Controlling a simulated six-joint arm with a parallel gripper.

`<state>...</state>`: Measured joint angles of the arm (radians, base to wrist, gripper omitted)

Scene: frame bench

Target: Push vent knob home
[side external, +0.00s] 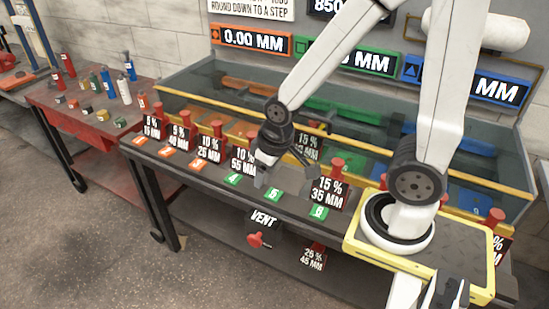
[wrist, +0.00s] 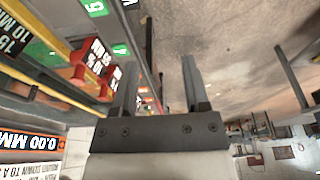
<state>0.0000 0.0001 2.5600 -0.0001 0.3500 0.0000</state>
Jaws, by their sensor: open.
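The red vent knob (side external: 258,241) sticks out from the front of the bench, below the white-lettered VENT label (side external: 264,218). My gripper (side external: 284,170) is open and empty. It is above and behind the knob, over the bench top near the green-marked tags, and apart from the knob. In the wrist view my gripper (wrist: 158,78) shows two spread fingers with nothing between them. I cannot make out the vent knob for sure in the wrist view. How far the knob stands out is hard to tell.
Several red-handled stops with black percent labels (side external: 329,191) line the bench top around my gripper. A glass-sided tank (side external: 190,84) stands behind them. A red side table (side external: 92,118) holds bottles and small cans at the left. The floor (side external: 120,250) before the bench is clear.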

